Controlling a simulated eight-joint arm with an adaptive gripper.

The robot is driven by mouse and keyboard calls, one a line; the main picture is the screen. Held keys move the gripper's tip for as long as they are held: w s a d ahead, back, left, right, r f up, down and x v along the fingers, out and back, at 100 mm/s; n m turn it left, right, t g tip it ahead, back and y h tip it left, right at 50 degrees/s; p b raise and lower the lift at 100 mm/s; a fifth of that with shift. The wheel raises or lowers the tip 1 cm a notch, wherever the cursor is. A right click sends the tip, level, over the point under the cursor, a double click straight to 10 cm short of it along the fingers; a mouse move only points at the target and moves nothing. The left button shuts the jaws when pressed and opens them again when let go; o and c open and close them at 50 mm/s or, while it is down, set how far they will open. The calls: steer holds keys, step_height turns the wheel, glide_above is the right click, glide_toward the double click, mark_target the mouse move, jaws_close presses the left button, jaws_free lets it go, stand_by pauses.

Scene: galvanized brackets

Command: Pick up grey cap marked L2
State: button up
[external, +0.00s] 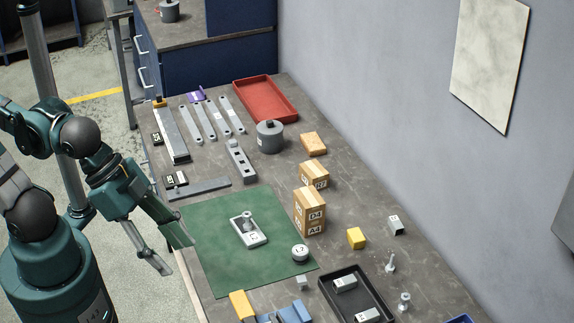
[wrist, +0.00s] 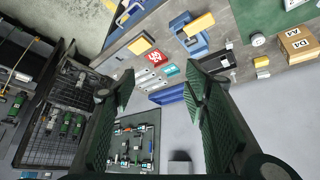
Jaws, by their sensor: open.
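The round light grey cap (external: 299,252), its top label reading like L2, sits near the right corner of the green mat (external: 205,265). In the wrist view, a small round pale piece that looks like this cap (wrist: 258,40) shows at the upper right, by the green mat (wrist: 245,14). My gripper (external: 181,258) is open and empty, off the mat's left edge and well to the left of the cap. In the wrist view my gripper (wrist: 161,82) has its two fingers wide apart, with nothing between them.
A grey bracket-like part (external: 248,238) lies on the mat left of the cap. A small grey block (external: 302,283), a yellow-topped piece (external: 242,305) and a black tray (external: 333,303) lie nearer the front. A red tray (external: 265,98) is at the back.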

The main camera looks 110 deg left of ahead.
steer(key=w+a+f+n+g, duration=0.2)
steer(key=w+a+n, duration=0.2)
steer(key=w+a, duration=0.35)
steer(key=n+g+y, duration=0.1)
steer(key=n+g, duration=0.3)
steer(key=n, duration=0.7)
glide_above(300, 249)
steer(key=d, duration=0.2)
steer(key=f, duration=2.1)
steer(key=shift+a+f, duration=0.15)
steer(key=shift+a, duration=0.1)
steer(key=shift+a+f, duration=0.35)
steer(key=shift+f, duration=0.1)
steer(key=shift+a+f, duration=0.1)
steer(key=shift+f, duration=1.1)
